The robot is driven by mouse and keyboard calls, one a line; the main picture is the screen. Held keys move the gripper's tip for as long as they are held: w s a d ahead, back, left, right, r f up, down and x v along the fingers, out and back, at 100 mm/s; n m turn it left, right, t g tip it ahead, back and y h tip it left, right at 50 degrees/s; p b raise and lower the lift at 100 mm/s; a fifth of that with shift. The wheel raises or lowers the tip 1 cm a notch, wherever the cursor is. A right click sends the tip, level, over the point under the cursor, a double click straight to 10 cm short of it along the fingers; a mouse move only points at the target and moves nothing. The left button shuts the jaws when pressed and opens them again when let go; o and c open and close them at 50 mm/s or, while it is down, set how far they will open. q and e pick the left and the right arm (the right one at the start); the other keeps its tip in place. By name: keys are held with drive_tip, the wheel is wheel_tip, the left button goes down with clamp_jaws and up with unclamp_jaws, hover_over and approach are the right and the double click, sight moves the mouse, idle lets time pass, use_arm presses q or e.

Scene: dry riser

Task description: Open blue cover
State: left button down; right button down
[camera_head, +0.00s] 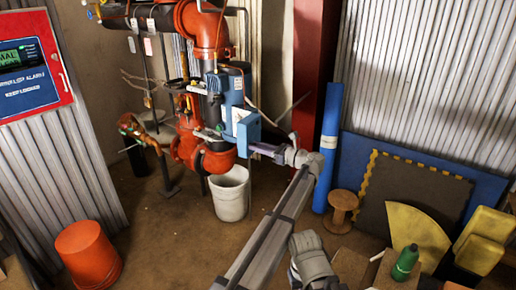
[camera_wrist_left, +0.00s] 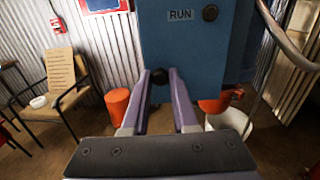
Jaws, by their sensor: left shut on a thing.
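The blue cover (camera_head: 248,133) is on the blue unit (camera_head: 229,92) mounted on the red and orange pipework. In the left wrist view the blue cover (camera_wrist_left: 190,50) fills the upper middle, with a RUN label and a small dark round knob at its top. My left gripper (camera_head: 256,148) reaches the cover's lower edge from the right. In the left wrist view the purple fingers of my left gripper (camera_wrist_left: 160,77) close around a black knob (camera_wrist_left: 160,76) low on the cover. I cannot tell how far the cover stands open.
A white bucket (camera_head: 230,194) stands under the pipework. An orange bucket (camera_head: 88,252) is at the left. A blue roll (camera_head: 328,150), a wooden spool (camera_head: 342,206) and yellow cases (camera_head: 482,240) are at the right. The floor between the buckets is clear.

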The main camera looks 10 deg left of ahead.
use_arm(q)
drive_tip(key=c, duration=0.7)
unclamp_jaws()
use_arm(e)
drive_tip(key=shift+d, duration=0.15)
